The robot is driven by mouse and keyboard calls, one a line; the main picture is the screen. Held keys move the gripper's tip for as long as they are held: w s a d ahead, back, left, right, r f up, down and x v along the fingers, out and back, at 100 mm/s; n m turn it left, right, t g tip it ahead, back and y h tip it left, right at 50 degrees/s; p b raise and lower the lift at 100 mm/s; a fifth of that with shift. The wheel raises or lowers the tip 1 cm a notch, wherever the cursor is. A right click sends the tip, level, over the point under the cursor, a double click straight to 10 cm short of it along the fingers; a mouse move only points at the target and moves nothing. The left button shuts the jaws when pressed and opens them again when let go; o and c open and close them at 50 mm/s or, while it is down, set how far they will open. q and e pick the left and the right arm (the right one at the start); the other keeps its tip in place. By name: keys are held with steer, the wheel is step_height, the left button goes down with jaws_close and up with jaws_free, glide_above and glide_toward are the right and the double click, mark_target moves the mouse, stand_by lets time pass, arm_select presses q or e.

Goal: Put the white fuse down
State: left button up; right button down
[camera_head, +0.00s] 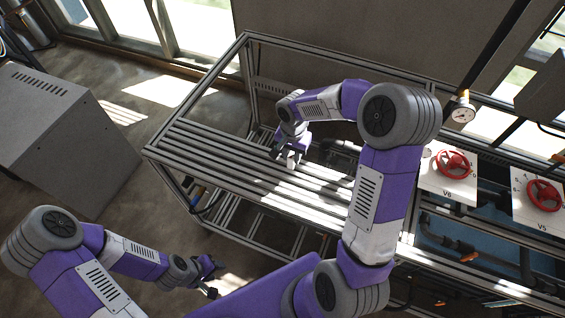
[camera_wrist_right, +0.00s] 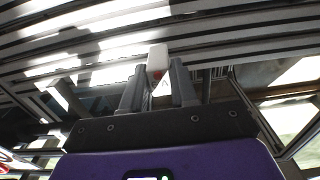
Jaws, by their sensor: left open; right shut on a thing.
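The white fuse (camera_wrist_right: 157,57) is a small white block with a red mark, held between the fingertips of my right gripper (camera_wrist_right: 158,88) in the right wrist view. In the head view, my right gripper (camera_head: 290,160) is over the slatted metal bench (camera_head: 240,172), and the white fuse (camera_head: 292,158) shows as a small pale spot at its tips. I cannot tell whether the fuse touches the slats. My left gripper (camera_head: 211,278) is open and empty, low in front of the bench.
Two white panels with red valve wheels (camera_head: 453,163) (camera_head: 543,195) stand at the right. A pressure gauge (camera_head: 462,114) is above them. A grey cabinet (camera_head: 62,135) stands on the floor at the left. The bench's left slats are bare, and metal frame posts rise around its back.

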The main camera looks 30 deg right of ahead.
mark_target(291, 166)
step_height(291, 166, down, 7)
steer(key=shift+r, duration=0.2)
steer(key=c, duration=1.3)
jaws_free()
steer(key=o, duration=0.4)
steer(key=shift+r, duration=0.1)
step_height(291, 166, up, 12)
